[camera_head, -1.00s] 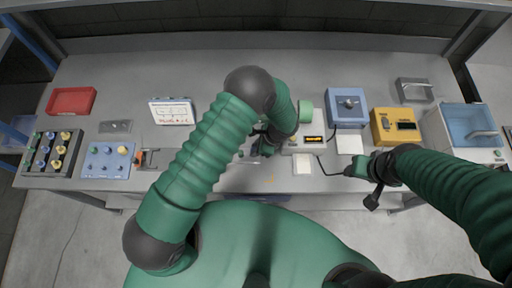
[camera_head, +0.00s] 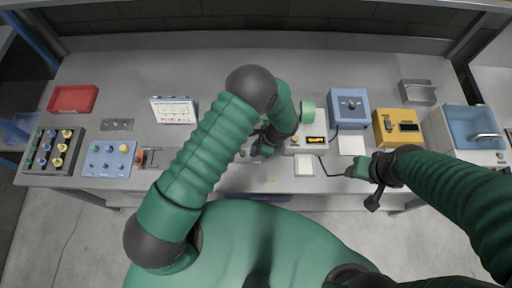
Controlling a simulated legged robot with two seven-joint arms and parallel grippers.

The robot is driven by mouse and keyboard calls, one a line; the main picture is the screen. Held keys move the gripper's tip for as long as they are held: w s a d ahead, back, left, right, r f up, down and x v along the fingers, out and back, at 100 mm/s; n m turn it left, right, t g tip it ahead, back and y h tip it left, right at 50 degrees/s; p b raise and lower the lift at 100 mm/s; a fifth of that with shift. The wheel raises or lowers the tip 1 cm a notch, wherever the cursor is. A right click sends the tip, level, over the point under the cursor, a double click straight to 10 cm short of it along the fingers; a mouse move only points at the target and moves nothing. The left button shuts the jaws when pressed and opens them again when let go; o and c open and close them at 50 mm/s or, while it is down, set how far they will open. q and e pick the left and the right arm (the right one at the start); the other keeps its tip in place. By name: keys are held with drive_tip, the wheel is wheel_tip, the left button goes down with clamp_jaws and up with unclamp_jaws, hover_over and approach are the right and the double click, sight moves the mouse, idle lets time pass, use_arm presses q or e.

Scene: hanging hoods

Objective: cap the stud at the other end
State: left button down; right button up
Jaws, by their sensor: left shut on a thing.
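My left gripper (camera_head: 258,146) is low over the bench in the middle, beside the white device with a lit display. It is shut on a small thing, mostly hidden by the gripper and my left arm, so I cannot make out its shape. My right gripper (camera_head: 358,172) is over the front of the bench, right of the white device; its jaws are too small and dark to read. No stud or cap can be told clearly. A blue-grey panel with several round knobs (camera_head: 108,160) and a dark rack with several round pieces (camera_head: 52,150) stand at the left.
The white device (camera_head: 304,146) has a dark cable towards my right gripper. A blue box (camera_head: 348,104), a yellow box (camera_head: 399,127) and a bin with a blue lid (camera_head: 470,125) stand right. A red tray (camera_head: 73,98) and a white board (camera_head: 174,110) stand left. The back is clear.

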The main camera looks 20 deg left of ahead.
use_arm(q)
drive_tip(key=shift+a+f, duration=0.1)
drive_tip(key=shift+f, duration=0.1)
drive_tip(key=c, duration=1.1)
unclamp_jaws()
drive_tip(key=s+b+v, duration=0.1)
drive_tip(key=b+v, duration=0.3)
drive_tip(key=v, duration=1.3)
drive_tip(key=s+a+f+n+t+h+b, duration=0.1)
drive_tip(key=s+a+n+h+b, duration=0.1)
drive_tip(key=s+a+n+b, duration=0.2)
drive_tip(key=s+a+f+n+t+h+b, duration=0.2)
drive_tip(key=s+a+n+b, duration=0.2)
drive_tip(key=a+n, duration=0.5)
drive_tip(key=shift+s+a+n+h+b, duration=0.15)
drive_tip(key=shift+s+n+h+b, duration=0.3)
drive_tip(key=shift+n, duration=1.45)
